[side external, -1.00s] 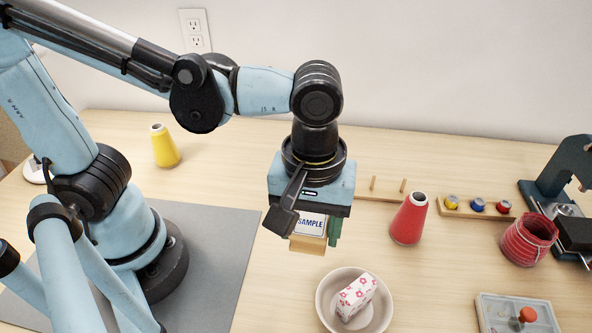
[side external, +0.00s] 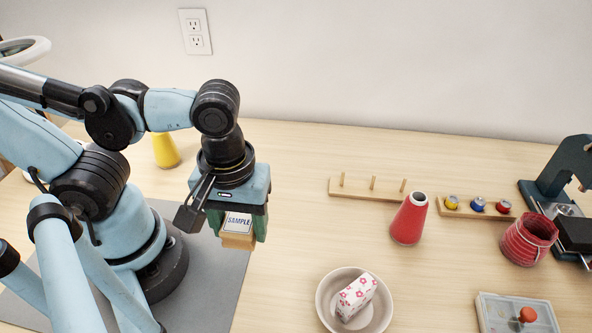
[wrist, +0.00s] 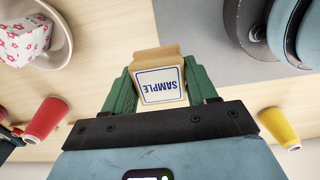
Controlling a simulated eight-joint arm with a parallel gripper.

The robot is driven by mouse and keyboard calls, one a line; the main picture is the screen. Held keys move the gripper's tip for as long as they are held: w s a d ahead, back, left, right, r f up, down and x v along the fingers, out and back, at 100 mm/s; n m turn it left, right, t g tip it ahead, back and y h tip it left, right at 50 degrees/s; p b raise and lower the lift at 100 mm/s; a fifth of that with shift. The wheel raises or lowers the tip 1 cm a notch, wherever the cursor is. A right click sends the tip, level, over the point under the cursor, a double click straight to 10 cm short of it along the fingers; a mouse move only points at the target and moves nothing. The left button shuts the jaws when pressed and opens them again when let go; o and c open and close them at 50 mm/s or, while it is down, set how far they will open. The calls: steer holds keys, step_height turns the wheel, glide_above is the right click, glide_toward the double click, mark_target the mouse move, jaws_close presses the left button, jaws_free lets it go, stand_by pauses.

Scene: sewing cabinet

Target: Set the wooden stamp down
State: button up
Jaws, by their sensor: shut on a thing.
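The wooden stamp (side external: 238,232) is a light wooden block with a white label reading "SAMPLE" in a dark blue border. My gripper (side external: 236,222) is shut on it and holds it, in the side external view, by the right edge of the grey mat. In the wrist view the stamp (wrist: 160,80) sits between the green fingers of my gripper (wrist: 161,88), its label toward the camera. Whether the stamp's underside touches anything cannot be told.
A grey mat (side external: 205,290) lies under my base. A white bowl (side external: 326,298) holds a flowered block (side external: 356,297). A red cone (side external: 409,219), a peg rack (side external: 355,190), a bobbin rack (side external: 480,208) and a clear-lidded box (side external: 497,312) stand right. A yellow cone (side external: 165,150) stands behind my arm. The middle table is clear.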

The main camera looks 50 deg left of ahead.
mark_target(239, 221)
steer(key=shift+f, duration=3.3)
steer(key=shift+f, duration=0.1)
steer(key=shift+f, duration=0.35)
steer(key=o, duration=1.1)
steer(key=shift+c, duration=0.2)
steer(key=shift+r, duration=0.1)
steer(key=shift+r, duration=6.3)
steer(key=w+a+m+t, duration=0.7)
steer(key=w+a+m, duration=0.2)
steer(key=w, duration=0.4)
steer(key=shift+w+a, duration=0.4)
steer(key=shift+a, duration=0.3)
